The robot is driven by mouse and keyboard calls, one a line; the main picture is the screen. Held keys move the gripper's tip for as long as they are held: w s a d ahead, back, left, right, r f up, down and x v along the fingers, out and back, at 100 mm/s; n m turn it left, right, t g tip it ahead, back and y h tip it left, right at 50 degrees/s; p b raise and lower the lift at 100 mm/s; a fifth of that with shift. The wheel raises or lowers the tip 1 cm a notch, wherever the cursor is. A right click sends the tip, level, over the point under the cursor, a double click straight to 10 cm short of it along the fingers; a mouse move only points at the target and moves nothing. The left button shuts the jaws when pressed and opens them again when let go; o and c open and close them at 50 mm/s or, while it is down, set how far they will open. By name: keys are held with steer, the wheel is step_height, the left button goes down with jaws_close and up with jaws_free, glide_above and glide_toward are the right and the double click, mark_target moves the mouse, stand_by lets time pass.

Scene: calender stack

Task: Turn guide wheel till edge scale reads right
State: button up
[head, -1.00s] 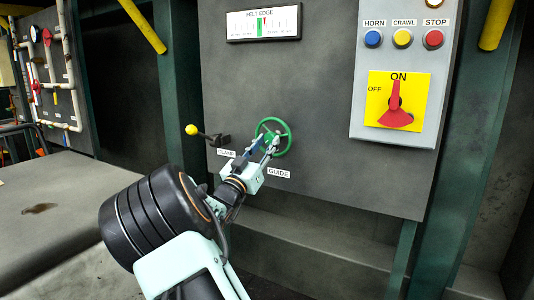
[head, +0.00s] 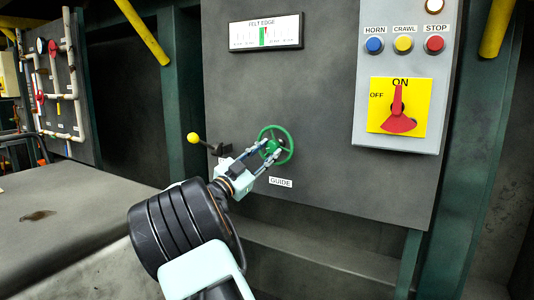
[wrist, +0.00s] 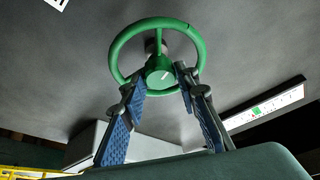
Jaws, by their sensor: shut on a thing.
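The green guide wheel (head: 289,145) is mounted on the dark panel above the GUIDE label (head: 281,182). My gripper (head: 269,148) is at the wheel, its two fingers reaching in from the lower left. In the wrist view the fingertips (wrist: 160,80) lie on either side of the hub, within the green rim (wrist: 118,45); my gripper is shut on the wheel, though exact finger contact is hard to see. The FELT EDGE scale (head: 265,33) is above. Its red pointer appears at the right side of the green band; the small figures are unreadable.
A yellow-knobbed lever (head: 193,138) stands left of the wheel, close to my gripper. At right is a control box (head: 370,139) with HORN, CRAWL and STOP buttons and a red rotary switch (head: 398,122) at ON. A grey table surface (head: 85,195) is at lower left.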

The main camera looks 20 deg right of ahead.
steer(key=o, duration=1.1)
steer(key=shift+o, duration=0.2)
steer(key=v, duration=1.2)
steer(key=shift+r, duration=0.1)
